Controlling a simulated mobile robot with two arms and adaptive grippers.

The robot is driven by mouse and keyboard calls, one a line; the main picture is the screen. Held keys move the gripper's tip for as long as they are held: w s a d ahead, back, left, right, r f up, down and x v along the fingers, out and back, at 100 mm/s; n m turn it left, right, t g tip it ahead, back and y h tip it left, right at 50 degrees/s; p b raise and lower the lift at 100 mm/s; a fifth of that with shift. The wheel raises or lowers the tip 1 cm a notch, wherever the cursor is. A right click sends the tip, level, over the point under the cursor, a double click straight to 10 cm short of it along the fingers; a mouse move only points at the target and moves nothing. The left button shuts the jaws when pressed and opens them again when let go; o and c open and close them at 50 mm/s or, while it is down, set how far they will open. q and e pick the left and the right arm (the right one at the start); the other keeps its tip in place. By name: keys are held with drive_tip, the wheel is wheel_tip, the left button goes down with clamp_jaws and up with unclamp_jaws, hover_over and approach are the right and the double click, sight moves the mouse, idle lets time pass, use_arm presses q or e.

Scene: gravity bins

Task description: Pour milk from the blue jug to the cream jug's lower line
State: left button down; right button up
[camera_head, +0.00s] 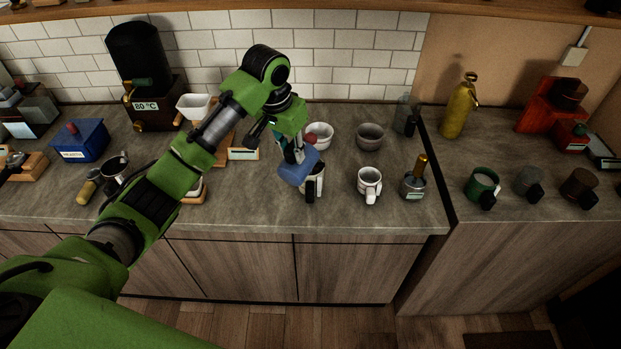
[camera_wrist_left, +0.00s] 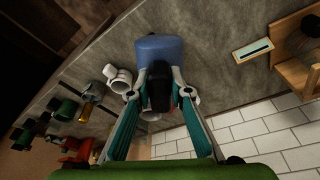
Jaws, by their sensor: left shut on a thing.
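My left gripper (camera_head: 292,148) is shut on the blue jug (camera_head: 298,168) by its dark handle (camera_wrist_left: 159,88). The blue jug (camera_wrist_left: 160,48) is held up off the counter and looks tilted in the head view. Just below and behind it stands a pale jug with a black handle (camera_head: 316,186), partly hidden by the blue jug. To its right stands another pale jug with a white handle (camera_head: 369,184), upright on the counter; which is the cream jug I cannot tell for sure. No milk stream, level or line can be made out. My right gripper is out of view.
A white bowl (camera_head: 320,134) and a grey bowl (camera_head: 370,136) stand behind the jugs. Several dark-handled mugs stand on the right counter. The counter front between the jugs is clear.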

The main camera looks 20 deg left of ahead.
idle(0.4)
use_arm(q)
drive_tip(key=shift+s+a+t, duration=0.15)
drive_tip(key=shift+s+t, duration=0.5)
drive_tip(key=shift+t, duration=0.05)
drive_tip(key=shift+s+a+r+t, duration=0.1)
drive_tip(key=shift+s+r+t, duration=0.2)
drive_tip(key=shift+s, duration=0.1)
drive_tip(key=shift+w, duration=0.1)
